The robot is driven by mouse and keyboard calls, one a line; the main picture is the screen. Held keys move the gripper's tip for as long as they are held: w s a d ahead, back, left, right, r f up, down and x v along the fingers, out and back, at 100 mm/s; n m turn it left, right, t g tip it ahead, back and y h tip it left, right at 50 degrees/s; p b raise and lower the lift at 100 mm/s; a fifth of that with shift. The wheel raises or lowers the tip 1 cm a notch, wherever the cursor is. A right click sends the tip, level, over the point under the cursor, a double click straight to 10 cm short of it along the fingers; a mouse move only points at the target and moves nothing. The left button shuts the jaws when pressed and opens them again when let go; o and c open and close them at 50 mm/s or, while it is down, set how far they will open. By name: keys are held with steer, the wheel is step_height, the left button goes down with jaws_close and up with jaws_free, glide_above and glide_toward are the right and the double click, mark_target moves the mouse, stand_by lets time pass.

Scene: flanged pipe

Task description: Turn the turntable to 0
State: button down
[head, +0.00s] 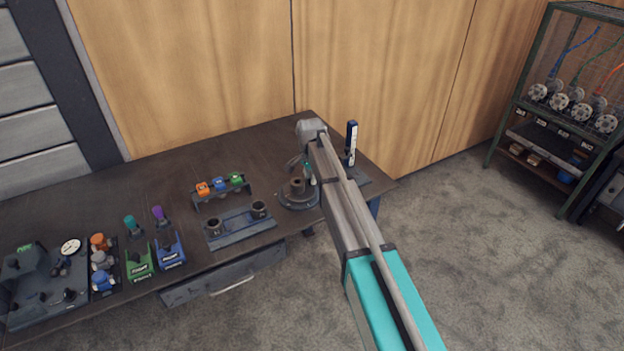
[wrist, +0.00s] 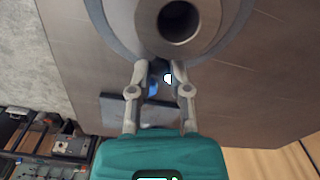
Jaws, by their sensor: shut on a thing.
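The turntable (head: 297,199) is a dark round disc near the table's front right, with an upright pipe piece (head: 297,185) at its middle. In the wrist view the grey turntable (wrist: 105,25) and the pipe's round open end (wrist: 180,22) fill the top. The fingers largely hide that part. In the head view my gripper (head: 311,180) shows just right of the pipe piece. No angle mark is readable.
Left of the turntable are a rack with orange, blue and green pieces (head: 220,184) and a fixture with two dark cups (head: 240,228). A dark blue and white upright device (head: 351,143) stands behind my arm. A wire shelf (head: 565,100) is at far right. The table's back left is clear.

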steer(key=shift+w+a+n, duration=0.2)
steer(key=shift+n, duration=0.55)
steer(key=shift+w+a+n, duration=0.25)
steer(key=shift+n, duration=0.45)
steer(key=shift+w+a+n, duration=0.2)
steer(key=shift+n, duration=0.55)
steer(key=shift+w+a+n, duration=0.15)
steer(key=shift+a+n, duration=0.3)
steer(key=shift+n, duration=0.7)
steer(key=shift+w+a+n, duration=0.15)
steer(key=shift+a+n, duration=0.25)
steer(key=shift+n, duration=0.75)
steer(key=shift+a+n, duration=0.45)
steer(key=shift+n, duration=0.65)
steer(key=shift+a+n, duration=0.4)
steer(key=shift+n, duration=0.7)
steer(key=shift+s+a+n, duration=0.2)
steer(key=shift+a+n, duration=0.15)
steer(key=shift+n, duration=0.65)
steer(key=shift+s+a+n, duration=0.15)
steer(key=shift+a+n, duration=0.2)
steer(key=shift+n, duration=0.65)
steer(key=c, duration=0.6)
jaws_free()
steer(key=shift+s+r, duration=0.1)
